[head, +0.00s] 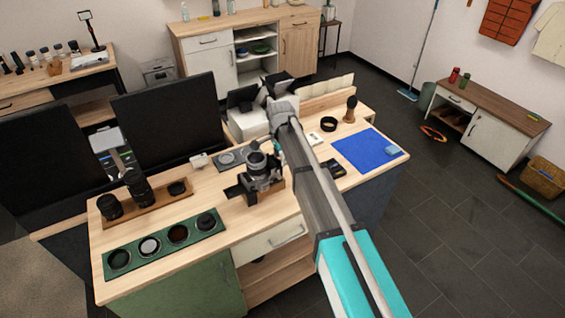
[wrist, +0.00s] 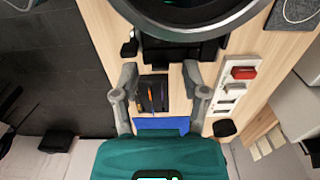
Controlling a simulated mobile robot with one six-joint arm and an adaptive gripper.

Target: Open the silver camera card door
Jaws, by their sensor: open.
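The silver camera (head: 258,170) stands on the wooden table in the head view, on a dark mount to the left of my arm. Its card door is too small to tell apart there. In the wrist view a large dark round lens-like rim (wrist: 190,22) cuts across the top edge; I cannot tell for sure what it belongs to. My gripper (wrist: 160,75) shows its two grey fingers spread apart, with nothing held between them. The fingers point toward a black support below the rim. In the head view my arm hides part of the table, and the fingers cannot be made out clearly.
A blue mat (head: 362,152) and a small black case (head: 333,168) lie right of my arm. A green filter tray (head: 160,262) and a wooden lens rack (head: 145,208) are at the left. A red card (wrist: 243,72) sits in a white holder.

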